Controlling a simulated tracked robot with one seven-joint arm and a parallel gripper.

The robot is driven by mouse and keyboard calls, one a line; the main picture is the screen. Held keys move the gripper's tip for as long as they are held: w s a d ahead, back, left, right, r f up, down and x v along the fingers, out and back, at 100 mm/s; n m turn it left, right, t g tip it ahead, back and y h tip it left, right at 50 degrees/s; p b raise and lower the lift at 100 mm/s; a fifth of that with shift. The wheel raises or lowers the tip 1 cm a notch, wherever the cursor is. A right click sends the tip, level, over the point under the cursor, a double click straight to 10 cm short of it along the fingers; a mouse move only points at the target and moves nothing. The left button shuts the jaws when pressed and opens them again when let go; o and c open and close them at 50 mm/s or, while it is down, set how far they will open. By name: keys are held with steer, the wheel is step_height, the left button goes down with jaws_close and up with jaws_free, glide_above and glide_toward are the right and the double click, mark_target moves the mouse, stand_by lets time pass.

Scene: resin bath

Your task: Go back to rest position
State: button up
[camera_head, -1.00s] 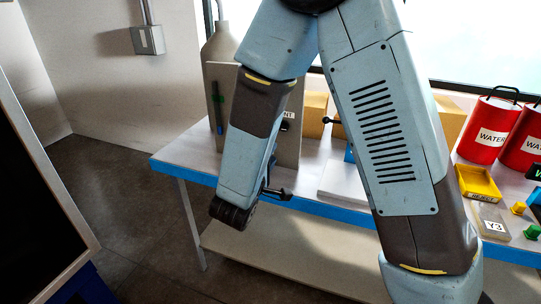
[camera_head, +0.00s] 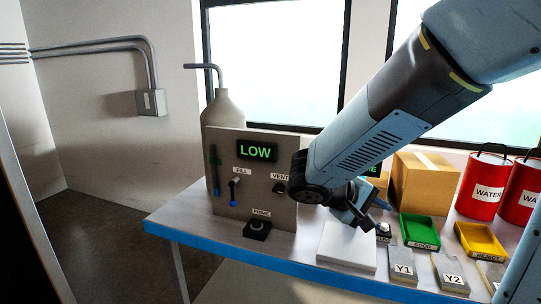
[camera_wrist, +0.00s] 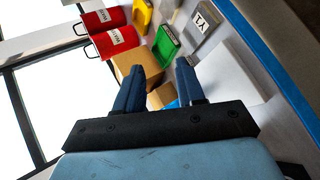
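My gripper (camera_head: 366,210) is over the table (camera_head: 190,231), just right of the grey control panel (camera_head: 229,203) and above a white slab (camera_head: 346,246). In the wrist view, my gripper's two blue fingers (camera_wrist: 158,85) stand apart with nothing between them. The panel has a green LOW display (camera_head: 257,152), a FILL lever (camera_head: 234,187), a VENT knob (camera_head: 280,187) and a PRIME button (camera_head: 257,229). My forearm hides part of another green display behind it.
A cardboard box (camera_head: 424,185), red WATER cans (camera_head: 483,184), a green GOOD tray (camera_head: 420,228) and a yellow REJECT tray (camera_head: 479,239) stand at the right. Grey plates Y1 (camera_head: 403,268) and Y2 (camera_head: 452,276) lie in front. Floor at left is clear.

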steer(key=s+r+m+t+y, duration=0.2)
steer(key=s+r+m+y, duration=0.2)
steer(key=s+r+y, duration=0.4)
steer(key=s+y, duration=0.2)
steer(key=shift+s+y, duration=0.2)
steer(key=shift+y, duration=0.2)
steer(key=shift+f, duration=0.1)
steer(key=shift+c, duration=0.3)
